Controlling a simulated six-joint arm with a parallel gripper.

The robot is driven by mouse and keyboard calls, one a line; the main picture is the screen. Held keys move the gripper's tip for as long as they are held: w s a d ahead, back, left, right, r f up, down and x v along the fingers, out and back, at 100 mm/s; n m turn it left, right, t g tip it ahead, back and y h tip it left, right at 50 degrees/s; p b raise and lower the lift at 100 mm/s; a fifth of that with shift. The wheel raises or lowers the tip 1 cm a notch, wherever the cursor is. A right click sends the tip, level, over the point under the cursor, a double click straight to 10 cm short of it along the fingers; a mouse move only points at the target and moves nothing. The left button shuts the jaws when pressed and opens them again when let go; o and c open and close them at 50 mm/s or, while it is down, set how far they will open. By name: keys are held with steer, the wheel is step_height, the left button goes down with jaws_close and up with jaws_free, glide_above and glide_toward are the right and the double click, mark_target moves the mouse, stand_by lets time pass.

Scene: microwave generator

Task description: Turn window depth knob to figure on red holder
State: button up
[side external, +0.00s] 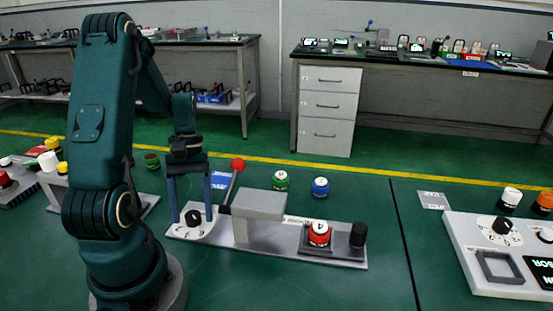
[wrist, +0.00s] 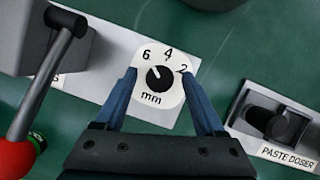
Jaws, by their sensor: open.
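The window depth knob (wrist: 160,78) is a black knob on a white dial (wrist: 172,99) marked 6, 4, 2 and mm. Its small white mark points to the upper left, roughly toward the 6. The knob also shows at the plate's left end in the side view (side external: 193,216). My gripper (wrist: 159,73) is open, with one blue finger on each side of the knob and gaps between. The red holder (side external: 319,240) sits at the plate's right part, with a white top bearing a small figure that looks like a 4 but is hard to read.
A lever with a red ball (side external: 238,165) and a grey block (side external: 259,204) stand just right of my gripper. A black cylinder (side external: 358,235) is beside the red holder. Green (side external: 281,180) and blue (side external: 320,187) holders stand behind. The paste doser (wrist: 270,122) is right of the dial.

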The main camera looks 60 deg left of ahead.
jaws_close()
steer(key=shift+m, duration=0.4)
steer(key=m, duration=0.2)
steer(key=m+g+y, duration=0.1)
steer(key=m, duration=0.1)
steer(key=shift+w+d+m, duration=0.1)
steer(key=shift+w+m, duration=0.05)
steer(key=shift+m, duration=0.15)
steer(key=shift+m+g+y, duration=0.6)
steer(key=shift+m+y, duration=0.3)
steer(key=shift+m, duration=1.3)
jaws_free()
steer(key=shift+d, duration=0.1)
